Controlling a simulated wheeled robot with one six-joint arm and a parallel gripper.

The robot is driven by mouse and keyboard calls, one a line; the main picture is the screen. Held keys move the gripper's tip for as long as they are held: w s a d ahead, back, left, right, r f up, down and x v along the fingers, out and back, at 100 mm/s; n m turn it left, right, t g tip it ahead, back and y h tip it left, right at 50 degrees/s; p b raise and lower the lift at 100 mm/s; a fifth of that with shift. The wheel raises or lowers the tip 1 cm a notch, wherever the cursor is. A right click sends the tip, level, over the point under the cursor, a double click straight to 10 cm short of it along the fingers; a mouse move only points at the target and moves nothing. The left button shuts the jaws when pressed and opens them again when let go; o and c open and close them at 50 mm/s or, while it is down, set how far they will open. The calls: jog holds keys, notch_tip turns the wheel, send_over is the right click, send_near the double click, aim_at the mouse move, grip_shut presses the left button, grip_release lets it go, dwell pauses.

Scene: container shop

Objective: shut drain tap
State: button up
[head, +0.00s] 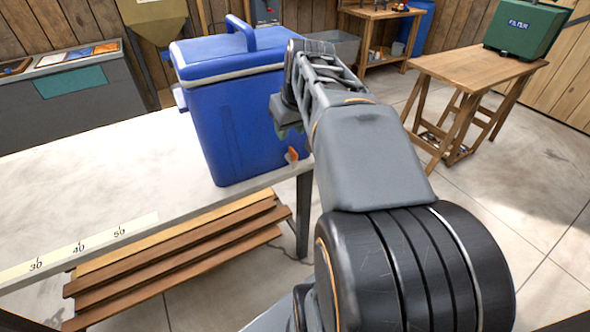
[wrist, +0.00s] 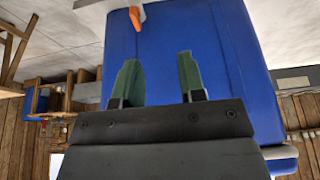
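A blue cooler (head: 235,120) with a blue lid and carry handle stands on the white table. Its orange drain tap (head: 291,155) sits low on the side near the table's right end. In the wrist view the blue cooler wall (wrist: 190,60) fills the middle, and the orange tap (wrist: 137,17) shows at the top, left of centre. My gripper (wrist: 157,78) has two green fingers spread apart with nothing between them. The tap lies beyond the fingertips, apart from them. In the head view my gripper (head: 290,130) is partly hidden, beside the cooler just above the tap.
The white table (head: 90,190) carries a printed scale along its front edge. Brown planks (head: 180,265) lie below it. A wooden trestle table (head: 475,70) with a green FILTER box (head: 522,28) stands at the back right. The floor between is open.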

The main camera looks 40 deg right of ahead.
aim_at(295, 153)
jog(key=w+d+f+b, duration=0.1)
jog(key=f, duration=0.3)
jog(key=w+d+f+b, duration=0.1)
jog(key=w+d+f, duration=0.1)
jog(key=f, duration=0.3)
jog(key=w+d+f+b, duration=0.2)
jog(key=f, duration=0.2)
jog(key=shift+d+f, duration=0.15)
jog(key=shift+d, duration=0.05)
grip_shut()
